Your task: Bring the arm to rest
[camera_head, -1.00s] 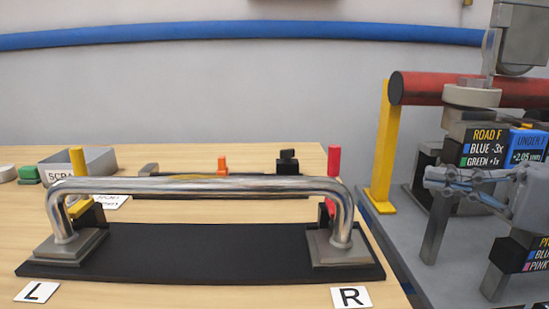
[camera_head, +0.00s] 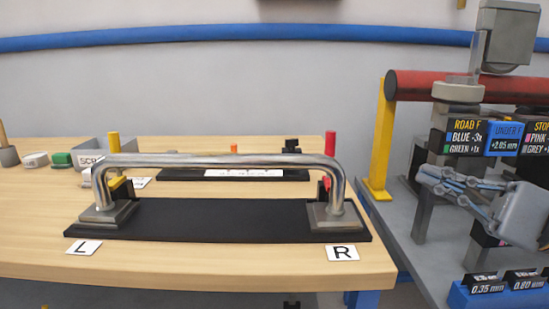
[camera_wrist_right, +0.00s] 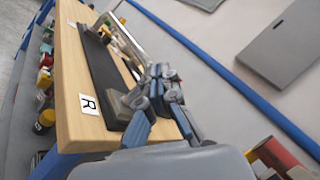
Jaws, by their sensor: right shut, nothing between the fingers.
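My right gripper (camera_head: 427,174) is at the right of the head view, with its blue-grey fingers pointing left. It is shut and empty, in the air in front of the grey stand with the signs. It also shows in the right wrist view (camera_wrist_right: 163,75), where its closed fingertips overlap the far wall and part of the bench. My left gripper is not in view.
The wooden bench (camera_head: 230,265) carries a black base (camera_head: 220,222) with a chrome bar (camera_head: 220,161). A red roller (camera_head: 420,84) on a yellow post (camera_head: 380,150) and black signs (camera_head: 465,138) stand near my right gripper. A gap separates bench and stand.

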